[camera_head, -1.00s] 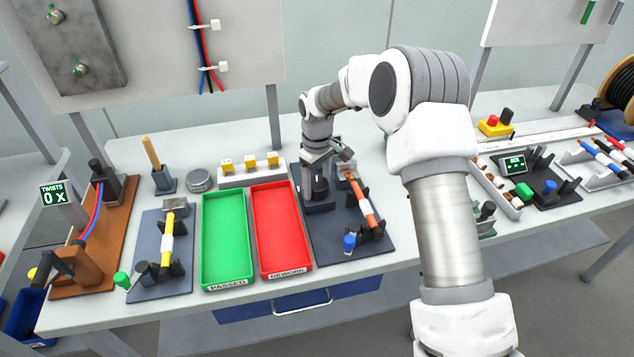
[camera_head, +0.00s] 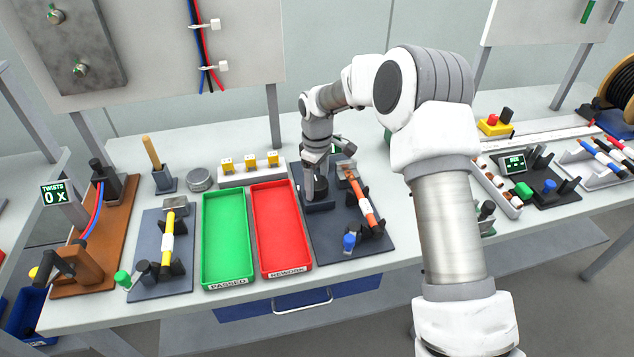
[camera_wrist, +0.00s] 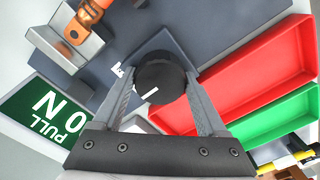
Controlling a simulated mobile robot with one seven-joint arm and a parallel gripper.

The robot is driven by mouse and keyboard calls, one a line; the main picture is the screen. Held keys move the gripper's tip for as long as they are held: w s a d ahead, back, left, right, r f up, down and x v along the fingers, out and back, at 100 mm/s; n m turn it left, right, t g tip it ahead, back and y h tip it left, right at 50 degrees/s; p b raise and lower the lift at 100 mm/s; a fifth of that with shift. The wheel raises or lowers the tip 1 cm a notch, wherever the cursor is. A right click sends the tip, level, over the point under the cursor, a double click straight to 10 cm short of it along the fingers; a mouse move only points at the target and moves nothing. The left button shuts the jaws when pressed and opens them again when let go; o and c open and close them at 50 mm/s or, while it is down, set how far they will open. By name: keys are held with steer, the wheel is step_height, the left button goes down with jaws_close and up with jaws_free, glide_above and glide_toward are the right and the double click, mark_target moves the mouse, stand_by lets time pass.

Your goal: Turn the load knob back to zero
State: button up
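The load knob is a round black knob (camera_wrist: 158,76) with a white mark on its face, on a dark plate (camera_head: 372,240). It stands between the two fingers of my gripper (camera_wrist: 161,85). In the wrist view the fingers lie along both sides of the knob with no clear gap; I cannot tell whether they press on it. In the head view my gripper (camera_head: 313,186) is down at the knob and hides part of it. A display (camera_wrist: 55,112) beside it reads "PULL 0 N" in the wrist view. White scale marks show on the plate near the knob.
The red rework tray (camera_head: 280,232) and green passed tray (camera_head: 226,243) lie left of the plate. An orange cable piece (camera_head: 362,200) sits in a holder on the plate's right side. A blue knob (camera_head: 349,241) is at the plate's front.

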mark_target(317, 182)
steer(key=o, duration=0.3)
steer(key=shift+o, duration=0.2)
step_height(317, 182, up, 18)
steer(key=p, duration=0.1)
steer(key=shift+f, duration=0.25)
steer(key=s+d+r+m+t, duration=0.1)
steer(key=s+d+r+m, duration=0.2)
steer(key=s+d+r, duration=0.4)
steer(key=s+d+r+m+t, duration=0.25)
steer(key=s+r, duration=0.25)
steer(key=s, duration=0.3)
steer(key=s+d+f+m+t, duration=0.1)
steer(key=s+d+m, duration=0.2)
steer(key=s, duration=0.6)
steer(key=s+d+f+m+t, duration=0.1)
steer(key=s+d+m, duration=0.3)
steer(key=s, duration=0.5)
steer(key=shift+s+d+f, duration=0.15)
steer(key=shift+f, duration=0.6)
